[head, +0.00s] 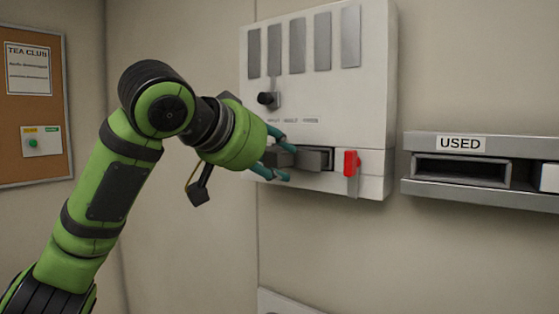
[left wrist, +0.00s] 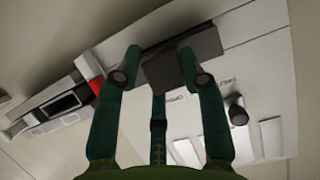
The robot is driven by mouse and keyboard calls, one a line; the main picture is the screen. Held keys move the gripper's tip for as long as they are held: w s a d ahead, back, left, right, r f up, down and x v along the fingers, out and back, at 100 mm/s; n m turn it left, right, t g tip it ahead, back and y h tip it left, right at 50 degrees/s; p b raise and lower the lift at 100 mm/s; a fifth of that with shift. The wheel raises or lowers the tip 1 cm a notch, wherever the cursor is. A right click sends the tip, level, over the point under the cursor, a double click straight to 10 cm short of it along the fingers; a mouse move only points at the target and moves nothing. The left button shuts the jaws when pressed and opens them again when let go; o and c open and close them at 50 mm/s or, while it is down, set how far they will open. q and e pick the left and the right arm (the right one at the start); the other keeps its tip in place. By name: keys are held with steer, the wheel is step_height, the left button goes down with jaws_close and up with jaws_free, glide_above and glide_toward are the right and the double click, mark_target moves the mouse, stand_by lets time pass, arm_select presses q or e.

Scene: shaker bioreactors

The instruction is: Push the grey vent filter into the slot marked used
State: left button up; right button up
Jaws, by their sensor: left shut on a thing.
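The grey vent filter (head: 314,158) is a dark grey block at the opening low on the white wall unit. It also shows in the left wrist view (left wrist: 182,57). My left gripper (head: 279,156) is shut on the filter, its teal fingers on either side. How far the filter sits in the opening I cannot tell. The slot marked USED (head: 461,171) is a dark, empty-looking opening in a grey wall shelf at the right. It shows at the left of the left wrist view (left wrist: 60,104). My right gripper is not in view.
The white wall unit (head: 375,90) carries several grey panels, a black knob (head: 267,99) and a red lever (head: 351,162) just right of the opening. A white block (head: 549,178) sits at the shelf's right end. A corkboard (head: 35,90) hangs at far left.

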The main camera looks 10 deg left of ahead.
arm_select(q)
steer(key=shift+s+a, duration=0.1)
steer(key=shift+s, duration=0.05)
steer(key=shift+s+a+b, duration=0.2)
steer(key=shift+s+b, duration=0.1)
steer(key=shift+s, duration=0.25)
steer(key=shift+s, duration=0.2)
steer(key=shift+s+a+b, duration=0.25)
steer(key=shift+s+b, duration=0.05)
steer(key=shift+s, duration=0.2)
steer(key=shift+s+a, duration=0.15)
steer(key=shift+s, duration=0.2)
steer(key=shift+s+a, duration=0.15)
steer(key=shift+s, duration=0.25)
steer(key=shift+c, duration=0.3)
steer(key=shift+b, duration=0.35)
steer(key=shift+s+a+b, duration=0.25)
steer(key=shift+s+a, duration=0.05)
steer(key=shift+s, duration=0.4)
steer(key=shift+s+a+b, duration=0.2)
steer(key=shift+s+a, duration=0.05)
steer(key=shift+s, duration=0.4)
